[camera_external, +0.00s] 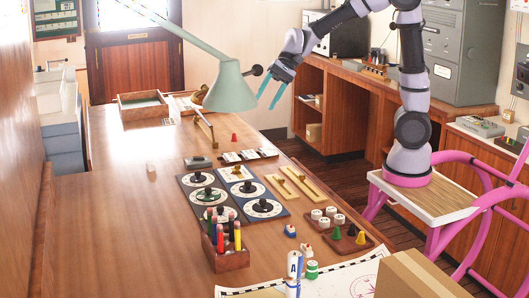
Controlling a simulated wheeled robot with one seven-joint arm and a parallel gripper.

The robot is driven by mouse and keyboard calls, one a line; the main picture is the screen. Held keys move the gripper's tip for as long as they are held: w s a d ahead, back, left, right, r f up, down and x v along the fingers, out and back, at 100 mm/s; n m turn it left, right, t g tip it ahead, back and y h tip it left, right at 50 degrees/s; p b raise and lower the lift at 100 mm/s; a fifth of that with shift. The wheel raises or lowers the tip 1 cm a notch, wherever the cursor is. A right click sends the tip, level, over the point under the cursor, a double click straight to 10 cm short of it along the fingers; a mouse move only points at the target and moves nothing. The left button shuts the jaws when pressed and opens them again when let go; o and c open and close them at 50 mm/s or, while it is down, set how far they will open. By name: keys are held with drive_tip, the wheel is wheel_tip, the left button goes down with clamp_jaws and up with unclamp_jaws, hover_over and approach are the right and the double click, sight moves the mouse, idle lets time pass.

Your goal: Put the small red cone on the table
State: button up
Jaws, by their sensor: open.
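A small red cone (234,137) stands upright on the long wooden table (115,215), just right of the lamp's foot. My gripper (270,98) is open, with its two pale blue fingers pointing down. It hangs in the air to the right of the lamp shade, above and right of the red cone in the picture. Nothing shows between the fingers.
A green desk lamp (231,88) hangs over the table close beside my gripper. Dial panels (262,209), a pencil box (230,260) and a chart (340,285) crowd the right and front. The table's left side is mostly clear.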

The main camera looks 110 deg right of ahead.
drive_tip(key=s+a+r+n+g, duration=0.1)
drive_tip(key=s+a+r+n, duration=0.1)
drive_tip(key=s+a+n, duration=0.4)
drive_tip(key=s+a+r+n+g, duration=0.1)
drive_tip(key=s+a+r+n, duration=0.15)
drive_tip(key=a, duration=0.65)
drive_tip(key=s+a+n+h, duration=0.1)
drive_tip(key=s+a+n, duration=0.1)
drive_tip(key=s, duration=0.4)
drive_tip(key=s+a+n+t+h, duration=0.1)
drive_tip(key=s+a+n, duration=0.2)
drive_tip(key=s+n, duration=0.2)
drive_tip(key=shift+s+a, duration=0.15)
drive_tip(key=shift+s, duration=0.45)
